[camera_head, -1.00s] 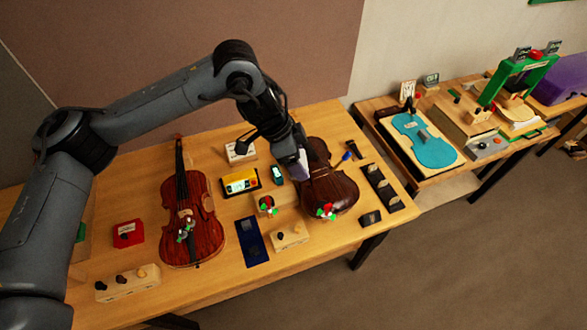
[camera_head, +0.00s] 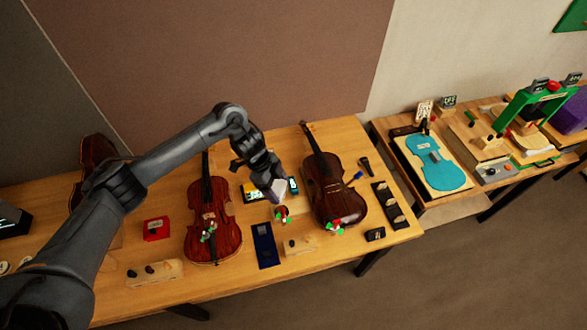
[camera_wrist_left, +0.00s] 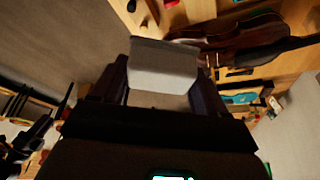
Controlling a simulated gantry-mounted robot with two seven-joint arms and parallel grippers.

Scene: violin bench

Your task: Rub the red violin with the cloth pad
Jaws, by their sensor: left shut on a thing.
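The red violin (camera_head: 224,233) lies face up on the wooden bench, left of centre in the head view. My left gripper (camera_head: 272,183) is shut on a pale grey cloth pad (camera_head: 278,194), which fills the space between the fingers in the left wrist view (camera_wrist_left: 163,66). The gripper and pad are to the right of the red violin, apart from it, over the gap between it and a dark brown violin (camera_head: 325,187). The pad appears to be above the bench. My right gripper is not in view.
A red box (camera_head: 156,229) and a wooden block with knobs (camera_head: 155,272) stand left of the red violin. Another violin (camera_head: 97,160) is at the far left.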

